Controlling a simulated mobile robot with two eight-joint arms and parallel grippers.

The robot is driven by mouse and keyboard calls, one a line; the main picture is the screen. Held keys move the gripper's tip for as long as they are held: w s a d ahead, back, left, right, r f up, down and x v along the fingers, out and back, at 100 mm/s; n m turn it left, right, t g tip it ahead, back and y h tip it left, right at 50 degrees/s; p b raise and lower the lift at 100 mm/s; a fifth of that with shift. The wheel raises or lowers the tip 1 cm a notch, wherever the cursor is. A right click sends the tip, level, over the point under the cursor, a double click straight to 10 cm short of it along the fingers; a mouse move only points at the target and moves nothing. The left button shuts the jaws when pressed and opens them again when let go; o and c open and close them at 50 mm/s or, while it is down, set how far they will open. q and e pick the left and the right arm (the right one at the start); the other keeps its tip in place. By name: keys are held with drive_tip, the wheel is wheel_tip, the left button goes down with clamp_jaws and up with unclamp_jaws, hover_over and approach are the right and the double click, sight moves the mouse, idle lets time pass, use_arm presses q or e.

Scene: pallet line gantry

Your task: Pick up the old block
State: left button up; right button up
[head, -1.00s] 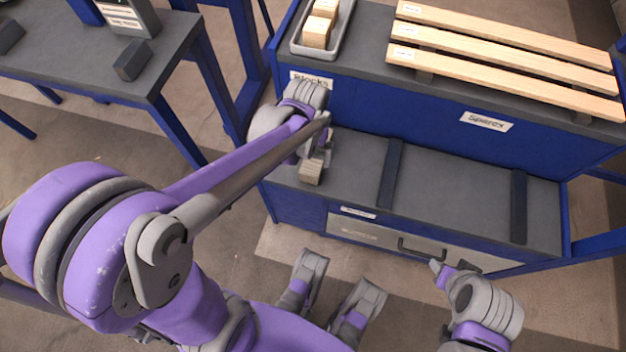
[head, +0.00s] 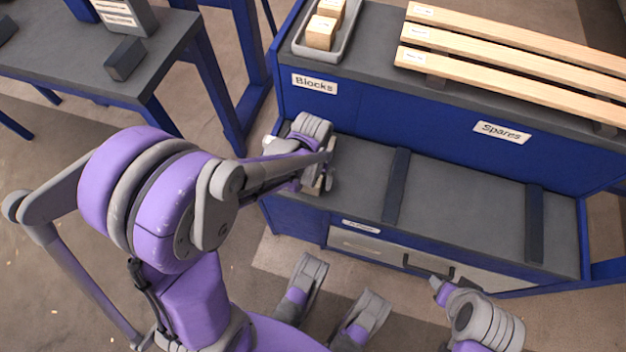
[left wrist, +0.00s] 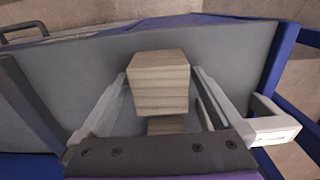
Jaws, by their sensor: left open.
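The old block is a dull grey-brown wooden block (head: 313,190) on the left end of the bench's lower shelf, mostly hidden by my left gripper in the head view. My left gripper (head: 325,178) is over it. In the left wrist view the block (left wrist: 158,82) shows between the two spread fingers of my left gripper (left wrist: 160,90), which look apart from its sides. A second patch of wood grain (left wrist: 166,125) shows just below it; I cannot tell what it is. My right gripper (head: 440,287) is low in front of the drawer, its jaws unclear.
A grey tray (head: 350,45) of paler blocks stands on the upper shelf above a "Blocks" label (head: 314,84). Several planks (head: 510,60) lie above the "Spares" label (head: 502,132). Dark strips (head: 397,187) cross the lower shelf. A drawer (head: 390,252) is below. Another table (head: 60,70) stands left.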

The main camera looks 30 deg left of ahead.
use_arm(q)
drive_tip(key=c, duration=1.4)
wheel_tip(320, 180, up, 10)
drive_tip(key=p, duration=0.3)
drive_tip(key=shift+p, duration=0.35)
drive_tip(key=w+d+r+m, duration=0.1)
drive_tip(key=w+d+r, duration=0.15)
drive_tip(key=w, duration=0.45)
drive_tip(key=w+d+r+m, duration=0.1)
drive_tip(key=w+r+m, duration=0.1)
drive_tip(key=w+r, duration=0.35)
drive_tip(key=r+p, duration=0.2)
drive_tip(key=p, duration=0.4)
drive_tip(key=r+p, duration=0.2)
drive_tip(key=p, duration=0.4)
drive_tip(key=r+p, duration=0.2)
drive_tip(key=p, duration=0.4)
drive_tip(key=shift+s+a, duration=0.15)
drive_tip(key=shift+s, duration=0.25)
use_arm(e)
wheel_tip(320, 180, up, 25)
drive_tip(key=w+t, duration=0.1)
drive_tip(key=shift+w+f, duration=0.15)
drive_tip(key=shift+f, duration=0.05)
